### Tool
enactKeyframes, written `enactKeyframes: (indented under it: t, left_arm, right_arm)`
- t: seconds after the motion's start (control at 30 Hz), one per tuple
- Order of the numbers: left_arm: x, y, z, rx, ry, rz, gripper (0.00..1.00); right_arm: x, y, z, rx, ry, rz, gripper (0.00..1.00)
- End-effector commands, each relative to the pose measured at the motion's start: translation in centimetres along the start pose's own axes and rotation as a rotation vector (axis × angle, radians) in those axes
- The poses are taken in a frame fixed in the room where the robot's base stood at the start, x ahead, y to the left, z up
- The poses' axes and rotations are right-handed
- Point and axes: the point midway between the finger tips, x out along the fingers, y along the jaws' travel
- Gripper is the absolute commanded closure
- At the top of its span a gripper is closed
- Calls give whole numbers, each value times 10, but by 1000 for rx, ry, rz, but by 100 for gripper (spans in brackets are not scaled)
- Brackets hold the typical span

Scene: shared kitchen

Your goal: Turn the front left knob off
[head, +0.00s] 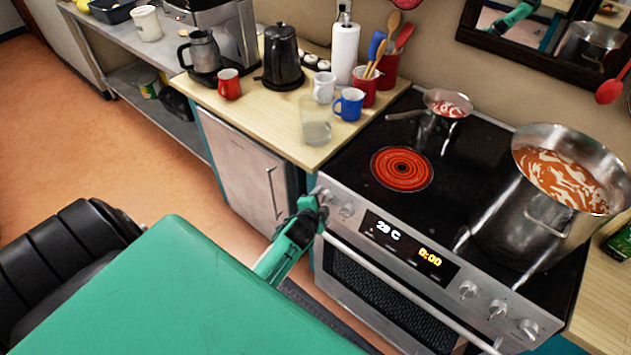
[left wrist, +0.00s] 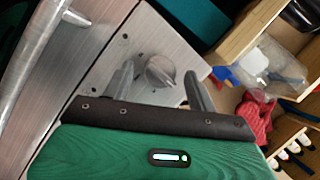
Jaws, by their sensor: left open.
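The stove (head: 335,150) has a steel front panel with round knobs. Its front left burner (head: 402,168) glows red. Two knobs sit at the panel's left end; the leftmost one (head: 325,195) is partly hidden by my gripper, and the other (head: 347,210) is just right of it. My left gripper (head: 312,208) is at this left end of the panel. In the left wrist view, a grey knob (left wrist: 161,70) shows between the two spread fingers of my open left gripper (left wrist: 160,78). I cannot tell whether the fingers touch it. My right gripper is not in view.
A large pot (head: 545,215) and a small pan (head: 447,108) stand on the stove. A wooden counter (head: 245,118) to the left holds mugs, a glass (head: 316,125) and a black kettle (head: 282,60). An oven handle (head: 400,290) runs below the panel. The orange floor at left is clear.

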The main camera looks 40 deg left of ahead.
Motion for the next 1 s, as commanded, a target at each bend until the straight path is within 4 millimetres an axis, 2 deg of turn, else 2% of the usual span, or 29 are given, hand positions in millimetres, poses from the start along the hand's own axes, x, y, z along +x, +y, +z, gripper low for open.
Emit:
enactKeyframes:
  t: [0.17, 0.7, 0.83, 1.0]
  left_arm:
    - [-20, 2, 1, 1, 1, 1, 42]
    - [-113, 2, 1, 0, 0, 1, 42]
    - [-126, 2, 1, -1, 0, 1, 42]
    - [-134, 1, 0, -1, 0, 1, 42]
  right_arm:
    - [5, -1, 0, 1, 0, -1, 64]
    - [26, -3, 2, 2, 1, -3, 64]
    - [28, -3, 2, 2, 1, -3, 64]
    - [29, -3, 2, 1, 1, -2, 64]
